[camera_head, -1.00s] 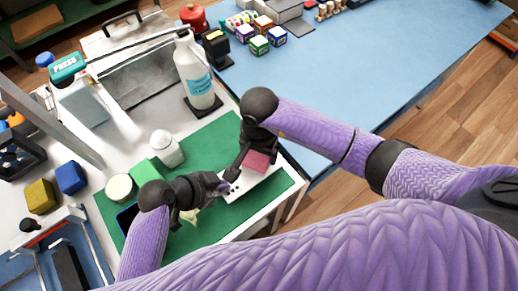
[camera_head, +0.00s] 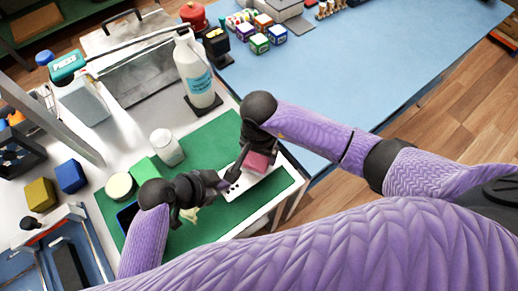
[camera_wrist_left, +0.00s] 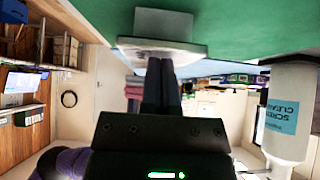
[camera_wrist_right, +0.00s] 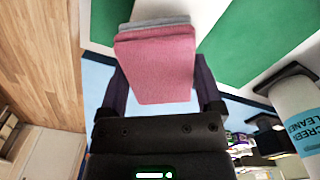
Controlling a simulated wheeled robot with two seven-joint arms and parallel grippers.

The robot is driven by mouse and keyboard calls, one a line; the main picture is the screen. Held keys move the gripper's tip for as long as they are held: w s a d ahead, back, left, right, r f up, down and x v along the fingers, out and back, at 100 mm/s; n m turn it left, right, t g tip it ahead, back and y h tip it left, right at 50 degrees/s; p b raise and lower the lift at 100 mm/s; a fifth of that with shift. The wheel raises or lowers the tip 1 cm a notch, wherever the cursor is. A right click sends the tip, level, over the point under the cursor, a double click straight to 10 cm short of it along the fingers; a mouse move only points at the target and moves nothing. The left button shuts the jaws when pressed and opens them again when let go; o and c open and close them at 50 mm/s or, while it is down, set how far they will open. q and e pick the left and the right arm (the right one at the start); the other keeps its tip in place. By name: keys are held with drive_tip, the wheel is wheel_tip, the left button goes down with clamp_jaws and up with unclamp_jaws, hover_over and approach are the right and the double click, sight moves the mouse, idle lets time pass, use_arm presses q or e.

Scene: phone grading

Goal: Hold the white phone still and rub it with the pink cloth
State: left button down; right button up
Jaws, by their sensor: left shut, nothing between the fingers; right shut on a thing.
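A cleaner bottle (camera_head: 198,75) stands behind the mat. A white jar (camera_head: 167,147), a green block (camera_head: 145,172) and a round cream tin (camera_head: 119,187) stand at the mat's left. A crumpled yellowish piece (camera_head: 189,214) lies below my left gripper. The blue table (camera_head: 370,65) is mostly clear.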

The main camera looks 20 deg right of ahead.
use_arm(q)
drive_tip(key=shift+s+a+f, duration=0.1)
drive_tip(key=shift+s+f, duration=0.15)
use_arm(e)
drive_tip(key=shift+f, duration=0.9)
drive_tip(key=shift+d, duration=0.15)
